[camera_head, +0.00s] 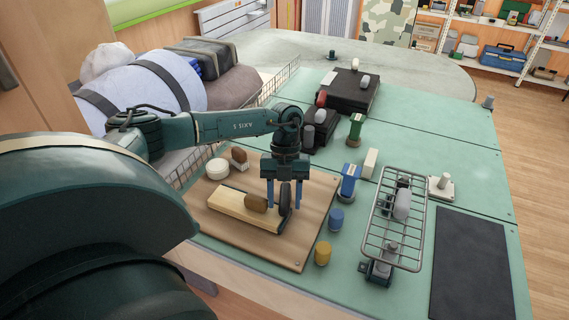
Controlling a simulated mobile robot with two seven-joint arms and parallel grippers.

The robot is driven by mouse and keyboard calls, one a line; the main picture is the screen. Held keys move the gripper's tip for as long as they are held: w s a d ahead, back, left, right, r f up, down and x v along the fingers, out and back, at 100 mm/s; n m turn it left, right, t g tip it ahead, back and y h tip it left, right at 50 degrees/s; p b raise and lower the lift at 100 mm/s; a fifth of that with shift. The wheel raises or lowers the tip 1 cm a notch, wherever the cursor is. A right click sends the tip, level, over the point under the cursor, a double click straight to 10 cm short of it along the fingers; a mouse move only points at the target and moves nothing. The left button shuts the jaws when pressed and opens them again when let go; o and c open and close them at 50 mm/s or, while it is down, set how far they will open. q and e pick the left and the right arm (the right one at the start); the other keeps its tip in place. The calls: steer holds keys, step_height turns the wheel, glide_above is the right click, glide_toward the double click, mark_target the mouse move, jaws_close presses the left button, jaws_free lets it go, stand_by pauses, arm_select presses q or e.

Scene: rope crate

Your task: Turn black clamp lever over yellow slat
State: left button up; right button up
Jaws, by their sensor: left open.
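The pale yellow slat (230,207) lies on a brown wooden board (255,252). A brown oval piece (256,202) rests on the slat. The black clamp lever (284,203) stands upright at the slat's right end. My left gripper (285,204) comes down from above, open, with one blue finger on each side of the black lever in the picture. I cannot tell whether the fingers touch it. My right gripper is not in view.
A white round piece (217,169) and a brown block (239,156) sit at the board's back. Blue (336,220) and yellow (323,254) cylinders stand right of the board. A wire rack (374,240) stands farther right, before a dark mat (474,270).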

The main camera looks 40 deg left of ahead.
arm_select(q)
steer(key=b+v, duration=0.1)
steer(key=v, duration=1.2)
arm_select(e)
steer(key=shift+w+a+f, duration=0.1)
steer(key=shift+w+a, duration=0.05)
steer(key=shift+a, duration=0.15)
